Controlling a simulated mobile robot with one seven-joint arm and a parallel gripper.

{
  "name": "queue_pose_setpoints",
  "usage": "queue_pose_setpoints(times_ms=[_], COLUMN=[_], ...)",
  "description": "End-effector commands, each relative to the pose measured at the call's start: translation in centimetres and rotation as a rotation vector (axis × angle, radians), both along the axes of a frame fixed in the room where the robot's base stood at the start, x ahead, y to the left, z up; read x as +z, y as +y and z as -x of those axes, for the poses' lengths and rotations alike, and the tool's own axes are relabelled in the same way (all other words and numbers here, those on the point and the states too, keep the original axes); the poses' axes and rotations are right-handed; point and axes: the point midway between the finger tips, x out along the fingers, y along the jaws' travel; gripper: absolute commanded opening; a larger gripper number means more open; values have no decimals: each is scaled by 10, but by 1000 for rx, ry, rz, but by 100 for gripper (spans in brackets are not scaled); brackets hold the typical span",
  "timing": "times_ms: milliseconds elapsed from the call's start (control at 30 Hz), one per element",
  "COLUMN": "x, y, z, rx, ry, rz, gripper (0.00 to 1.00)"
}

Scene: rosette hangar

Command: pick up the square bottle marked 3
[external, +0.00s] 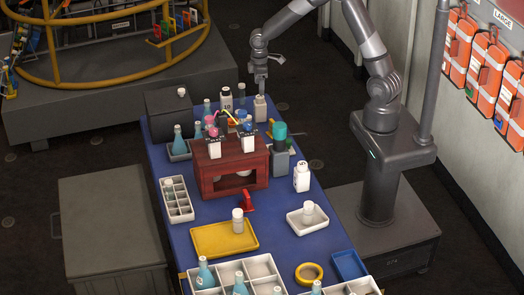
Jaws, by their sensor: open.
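My gripper (260,90) points down at the far end of the blue table, directly over a pale grey square-looking bottle (260,108). The gripper is open; its fingertips are close to the bottle's top, and I cannot tell whether they surround its neck. The mark on this bottle is too small to read. Another white bottle with a dark label (227,99) stands to its left. A white bottle with dark marks (302,177) stands near the table's right edge, its mark not readable as 3.
A red-brown wooden stand (210,176) carries flasks and white bottles in front of my gripper. A grey bottle with a teal top (280,150) stands beside it. A dark box (163,120) is at the far left. A yellow tray (203,240) lies nearer.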

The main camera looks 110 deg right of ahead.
Motion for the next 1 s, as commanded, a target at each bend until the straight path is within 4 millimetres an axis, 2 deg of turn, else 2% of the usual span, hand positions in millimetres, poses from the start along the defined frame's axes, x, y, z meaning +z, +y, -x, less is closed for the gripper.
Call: queue_pose_setpoints(times_ms=[300,533,800,1000], x=[-46,-63,-100,-108], y=[-1,-2,-5,-6], z=[0,2,5,5], rx=[-1,-1,0,1], ry=[2,1,2,0], rz=[-4,-3,-4,-2], gripper=[71,71,71,71])
